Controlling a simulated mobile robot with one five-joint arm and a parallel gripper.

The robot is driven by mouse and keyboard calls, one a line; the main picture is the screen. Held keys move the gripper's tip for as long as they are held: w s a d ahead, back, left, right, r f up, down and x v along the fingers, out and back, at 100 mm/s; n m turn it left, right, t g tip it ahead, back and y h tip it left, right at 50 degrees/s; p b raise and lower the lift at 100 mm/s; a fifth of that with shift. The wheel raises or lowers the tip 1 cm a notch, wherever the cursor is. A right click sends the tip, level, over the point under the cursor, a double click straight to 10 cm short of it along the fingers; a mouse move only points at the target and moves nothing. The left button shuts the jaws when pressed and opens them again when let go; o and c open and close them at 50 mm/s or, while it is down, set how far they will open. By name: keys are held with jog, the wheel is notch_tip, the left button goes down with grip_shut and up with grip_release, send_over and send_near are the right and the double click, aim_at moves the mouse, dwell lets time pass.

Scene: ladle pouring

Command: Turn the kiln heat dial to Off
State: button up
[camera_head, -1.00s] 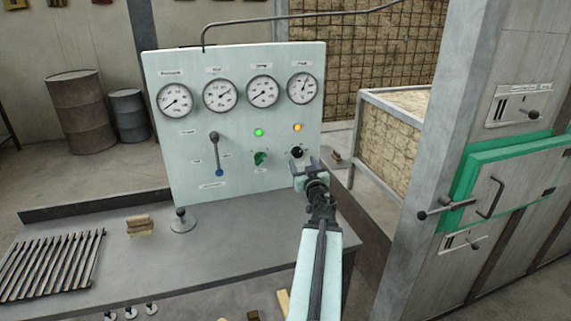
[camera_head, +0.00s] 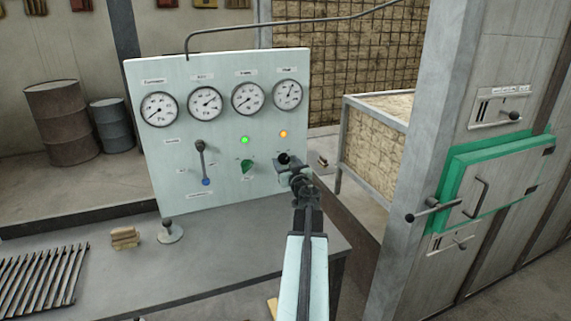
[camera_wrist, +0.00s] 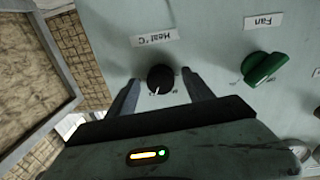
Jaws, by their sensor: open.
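The heat dial is a round black knob (camera_wrist: 160,79) with a white pointer mark, below a "Heat °C" label (camera_wrist: 155,38) that appears upside down in the wrist view. In the head view the black dial (camera_head: 284,158) sits at the lower right of the pale control panel (camera_head: 170,100), under an orange lamp (camera_head: 283,134). My gripper (camera_wrist: 158,88) is open, with one finger on each side of the dial; whether they touch it I cannot tell. In the head view my gripper (camera_head: 290,172) is at the panel and partly hides the dial's surroundings.
A green fan knob (camera_wrist: 263,68) is beside the heat dial; it also shows in the head view (camera_head: 247,167). A lever with a blue end (camera_head: 203,165) is further left. A kiln with a green-framed door (camera_head: 490,180) stands right. The bench (camera_head: 230,250) is below.

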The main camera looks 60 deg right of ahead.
grip_shut()
jog(key=n+b, duration=0.1)
jog(key=n, duration=0.4)
jog(key=shift+s+d+f+n, duration=0.1)
jog(key=shift+n, duration=0.3)
jog(key=n, duration=0.6)
jog(key=shift+n+t, duration=0.4)
jog(key=n, duration=0.6)
jog(key=shift+s+d+n+t+b, duration=0.1)
jog(key=shift+n+t+b, duration=0.2)
jog(key=shift+n, duration=0.1)
jog(key=n+y, duration=0.1)
jog(key=n, duration=0.4)
jog(key=shift+n, duration=0.3)
